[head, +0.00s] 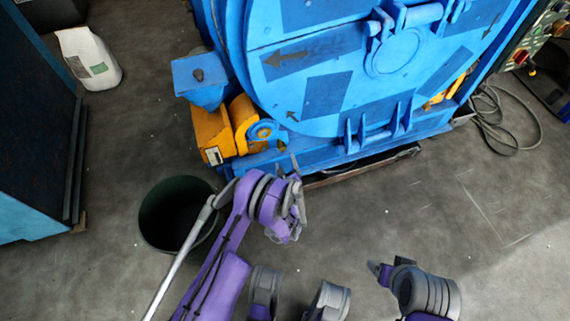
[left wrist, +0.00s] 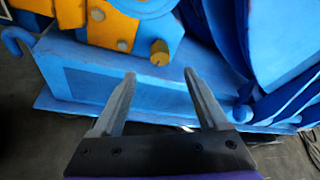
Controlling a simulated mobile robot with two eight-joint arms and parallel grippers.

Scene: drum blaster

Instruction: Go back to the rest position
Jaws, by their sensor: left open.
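My left gripper (head: 289,163) is at the end of the purple arm, low in front of the blue drum blaster (head: 330,85). In the left wrist view its two grey fingers (left wrist: 162,82) are spread apart with nothing between them. They point toward the machine's blue base (left wrist: 120,75), below the orange motor part (left wrist: 110,22); I cannot tell the exact gap. My right gripper (head: 377,269) shows small at the lower right of the head view, over bare floor. Its jaws are too small to judge.
A dark bucket (head: 152,213) stands left of my left arm. A white bag (head: 88,57) stands at the upper left. Cables (head: 505,125) lie at the right. The floor at lower right is clear.

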